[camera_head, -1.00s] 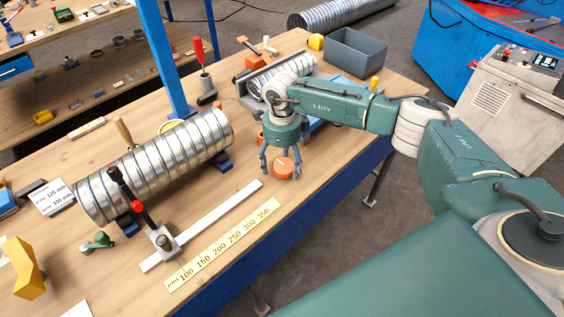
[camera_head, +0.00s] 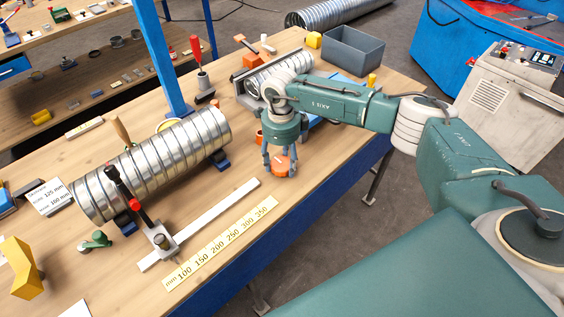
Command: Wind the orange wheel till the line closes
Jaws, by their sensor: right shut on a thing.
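The orange wheel (camera_head: 283,168) is a small, low round piece at the near right part of the bench. My right gripper (camera_head: 280,163) points down over it and is shut on it, its fingers at the wheel's sides. The gripper hides the wheel's back part. I cannot make out the line on the wheel at this size. My left gripper is not in view.
A ribbed metal duct (camera_head: 150,165) lies on blue supports to the left. A slide rule bar (camera_head: 215,217) and a yellow scale strip (camera_head: 222,243) lie in front. A grey bin (camera_head: 355,52) stands at the back right.

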